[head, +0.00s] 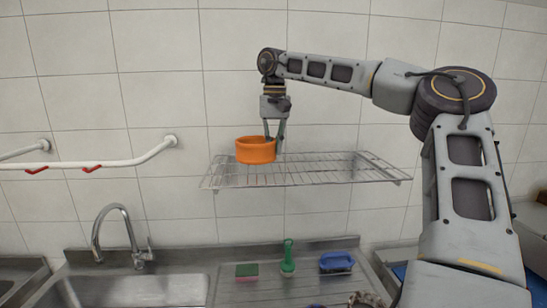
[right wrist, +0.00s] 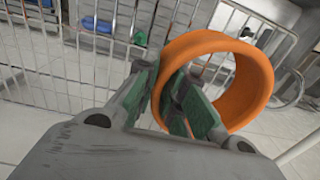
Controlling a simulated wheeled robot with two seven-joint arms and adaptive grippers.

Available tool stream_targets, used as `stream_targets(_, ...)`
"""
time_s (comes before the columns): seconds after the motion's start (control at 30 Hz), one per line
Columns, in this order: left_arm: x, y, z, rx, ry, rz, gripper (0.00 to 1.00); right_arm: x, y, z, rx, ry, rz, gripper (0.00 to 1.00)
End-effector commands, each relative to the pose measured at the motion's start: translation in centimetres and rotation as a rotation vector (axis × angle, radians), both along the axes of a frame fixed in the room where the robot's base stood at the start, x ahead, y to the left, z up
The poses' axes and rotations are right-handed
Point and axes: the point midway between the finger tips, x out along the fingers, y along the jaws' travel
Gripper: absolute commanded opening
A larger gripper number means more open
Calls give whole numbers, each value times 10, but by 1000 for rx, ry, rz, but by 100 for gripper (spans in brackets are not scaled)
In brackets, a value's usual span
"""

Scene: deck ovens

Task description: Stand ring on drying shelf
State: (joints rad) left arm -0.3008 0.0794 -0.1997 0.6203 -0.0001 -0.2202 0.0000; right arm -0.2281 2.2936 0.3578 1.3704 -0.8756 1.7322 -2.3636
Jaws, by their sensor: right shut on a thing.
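An orange ring (head: 255,150) is at the left part of the wire drying shelf (head: 330,177) on the tiled wall. My right gripper (head: 272,143) reaches down from above and is shut on the ring's right side wall. In the right wrist view the ring (right wrist: 258,85) sits between the green-padded fingers (right wrist: 175,100), one inside it and one outside. The ring looks upright, opening up, at the level of the shelf wires; I cannot tell whether it touches them. My left gripper is not in view.
Below the shelf are a steel sink with a tap (head: 125,235), a green and red sponge (head: 247,271), a green brush (head: 288,258) and a blue brush (head: 336,262). A white rail (head: 90,164) with red hooks is at the left. The shelf's right part is clear.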

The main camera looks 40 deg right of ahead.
Motion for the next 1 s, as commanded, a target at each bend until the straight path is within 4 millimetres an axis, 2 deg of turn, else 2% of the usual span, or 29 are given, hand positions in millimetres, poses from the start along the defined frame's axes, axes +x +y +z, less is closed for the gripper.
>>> stream_targets(0.37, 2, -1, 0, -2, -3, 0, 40, 0, 0, -2, 1, -1, 0, 0)
stream_targets(0.73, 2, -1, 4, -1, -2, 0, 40, 0, 0, -34, 2, -1, 0, 0)
stream_targets(1.0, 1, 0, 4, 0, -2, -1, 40, 0, 0, -38, 1, -2, 0, 0)
